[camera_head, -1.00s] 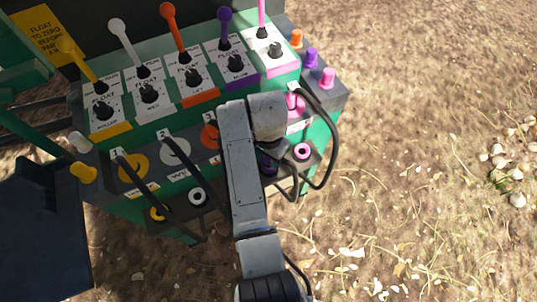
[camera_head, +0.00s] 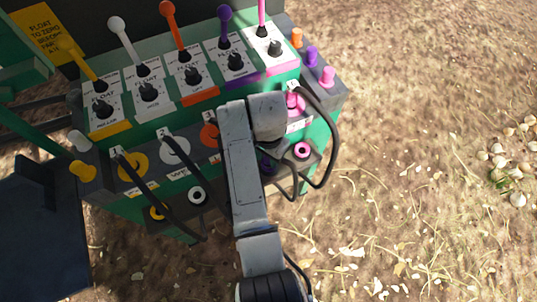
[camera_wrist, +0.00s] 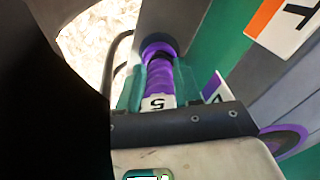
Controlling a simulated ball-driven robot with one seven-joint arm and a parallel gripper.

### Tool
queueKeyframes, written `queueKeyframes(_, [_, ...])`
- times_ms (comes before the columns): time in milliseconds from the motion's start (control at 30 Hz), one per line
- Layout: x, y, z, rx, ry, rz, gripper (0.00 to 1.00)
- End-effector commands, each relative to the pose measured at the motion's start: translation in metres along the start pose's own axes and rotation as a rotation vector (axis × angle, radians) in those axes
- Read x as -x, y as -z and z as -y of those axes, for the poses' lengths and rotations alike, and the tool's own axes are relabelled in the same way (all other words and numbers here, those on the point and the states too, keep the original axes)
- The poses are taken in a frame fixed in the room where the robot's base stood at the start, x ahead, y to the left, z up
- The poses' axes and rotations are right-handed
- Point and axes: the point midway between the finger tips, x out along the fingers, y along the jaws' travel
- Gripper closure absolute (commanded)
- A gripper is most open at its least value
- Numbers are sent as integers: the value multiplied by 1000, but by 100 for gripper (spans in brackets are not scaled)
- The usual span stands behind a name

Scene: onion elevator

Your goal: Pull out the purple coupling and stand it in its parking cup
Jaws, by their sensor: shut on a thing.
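The purple coupling (camera_wrist: 159,76), ribbed and with a white tag marked 5, is between the teal fingers of my gripper (camera_wrist: 158,88) in the wrist view. My gripper is shut on it. The coupling's far end meets a purple ring (camera_wrist: 157,48) at the grey ledge; I cannot tell how deep it sits there. A larger purple socket ring (camera_wrist: 284,139) shows apart from it at the right. In the head view my arm hides the coupling and fingers; part of the purple parking cup (camera_head: 267,166) shows beside the arm.
The pink cup (camera_head: 302,150) and white cup (camera_head: 198,195) are on either side. Black hoses loop close to my arm. Coloured levers (camera_head: 180,45) stand along the top of the green panel. Open ground (camera_head: 430,200) lies to the right.

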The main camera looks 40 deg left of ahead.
Motion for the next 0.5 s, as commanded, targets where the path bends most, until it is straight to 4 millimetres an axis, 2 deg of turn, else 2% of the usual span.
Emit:
queueKeyframes(33, [-8, -3, -3, -3, -7, 9, 100])
queueKeyframes(267, [-10, -4, -4, -3, -10, 11, 100])
queueKeyframes(300, [-10, -4, -4, -3, -10, 11, 66])
queueKeyframes(500, [-10, -4, -4, -3, -9, 12, 46])
